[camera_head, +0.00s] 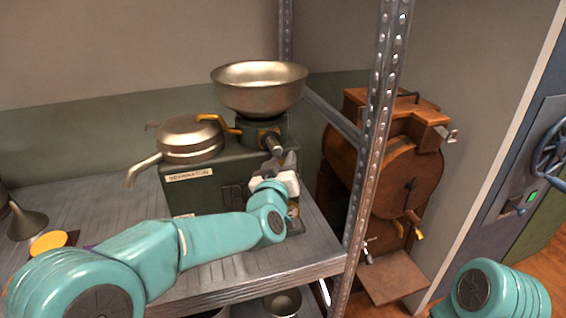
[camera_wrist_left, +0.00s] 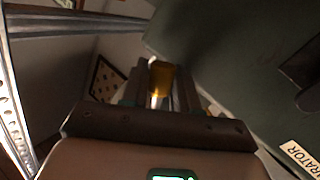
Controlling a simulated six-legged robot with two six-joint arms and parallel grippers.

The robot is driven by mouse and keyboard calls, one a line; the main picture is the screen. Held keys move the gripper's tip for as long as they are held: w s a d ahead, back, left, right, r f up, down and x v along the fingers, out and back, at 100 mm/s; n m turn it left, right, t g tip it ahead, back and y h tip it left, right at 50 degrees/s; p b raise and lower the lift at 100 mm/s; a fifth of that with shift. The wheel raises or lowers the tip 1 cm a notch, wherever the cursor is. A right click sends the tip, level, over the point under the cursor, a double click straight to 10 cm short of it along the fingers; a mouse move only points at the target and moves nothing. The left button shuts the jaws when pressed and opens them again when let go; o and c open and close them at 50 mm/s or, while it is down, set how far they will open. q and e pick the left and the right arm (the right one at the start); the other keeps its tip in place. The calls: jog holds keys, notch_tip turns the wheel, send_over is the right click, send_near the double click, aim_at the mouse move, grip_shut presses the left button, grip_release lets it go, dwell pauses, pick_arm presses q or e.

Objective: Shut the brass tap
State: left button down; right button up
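The separator (camera_head: 205,190) is a green-grey box on the metal shelf, with a wide metal bowl (camera_head: 258,92) on top. A yellow brass tap (camera_head: 226,123) sticks out to the left below the bowl, and more brass shows at its base behind my fingers. My left gripper (camera_head: 281,153) is raised in front of this base, under the bowl. In the left wrist view, a brass piece (camera_wrist_left: 161,80) lies between the left fingertips; a thin light gap shows beside it, and I cannot tell whether they grip it. My right gripper is out of view.
A lidded metal pan with a spout (camera_head: 190,138) is left of the bowl. A riveted shelf post (camera_head: 376,125) stands close to the right of my left gripper. A wooden drum machine (camera_head: 385,170) is beyond it. A funnel (camera_head: 25,222) is at far left.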

pick_arm(q)
jog(key=shift+f+b, duration=0.15)
jog(key=shift+b, duration=0.45)
jog(key=n+t+b, duration=0.1)
jog(key=b, duration=0.2)
jog(key=d+n+b, duration=0.1)
jog(key=n+b, duration=0.1)
jog(key=b, duration=0.2)
jog(key=shift+w+n+t, duration=0.15)
jog(key=shift+n+t, duration=0.15)
jog(key=shift+t, duration=0.1)
jog(key=shift+w+d+r+n+t+y+b, duration=0.1)
jog(key=shift+d+r+n+t+y+b, duration=0.15)
jog(key=shift+r+n+t+y+b, duration=1.4)
jog(key=shift+w+d+f+n+g+y+b, duration=0.1)
jog(key=shift+d+f+n+g+y+b, duration=0.25)
jog(key=shift+n+b, duration=1.75)
jog(key=shift+d+r+n+t+y+b, duration=0.1)
jog(key=shift+r+n+t+y+b, duration=0.85)
jog(key=shift+n, duration=2.1)
jog(key=shift+g+y+p, duration=0.3)
jog(key=shift+g+y, duration=0.05)
jog(key=c, duration=1)
grip_release()
jog(key=shift+o, duration=0.2)
jog(key=shift+f, duration=0.1)
